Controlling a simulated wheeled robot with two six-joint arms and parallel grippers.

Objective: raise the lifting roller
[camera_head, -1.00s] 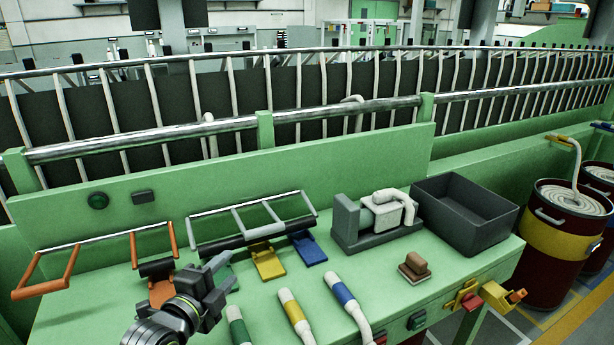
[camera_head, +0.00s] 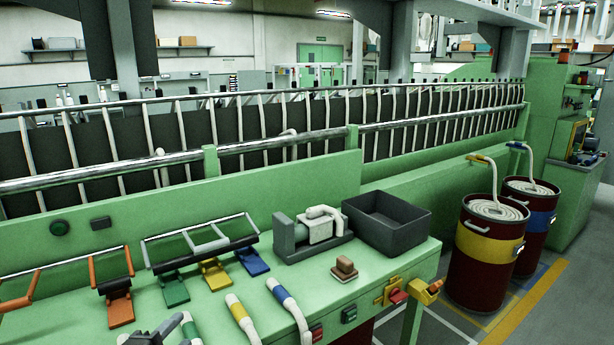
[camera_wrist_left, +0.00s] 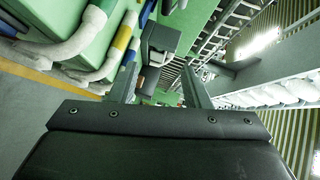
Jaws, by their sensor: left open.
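A long bright metal roller (camera_head: 65,155) runs along the front of the machine. On the green bench (camera_head: 185,325), a thin silver bar with orange arms (camera_head: 97,269) stands at the left, and a silver frame with a dark roller (camera_head: 205,255) stands right of it. I cannot tell which of these is the lifting roller. My left gripper (camera_head: 166,334) is at the bottom edge of the head view, partly cut off, below the orange flap (camera_head: 121,311). It is open; in the left wrist view its two fingers (camera_wrist_left: 158,88) are apart with nothing between them. My right gripper is not in view.
Green, yellow and blue flaps (camera_head: 214,275) lie under the silver frame. Tubes with coloured bands (camera_head: 290,305) stick up at the front. A grey motor unit (camera_head: 312,233), dark bin (camera_head: 388,222) and brown block (camera_head: 345,266) occupy the right. Red drums (camera_head: 484,255) stand beyond.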

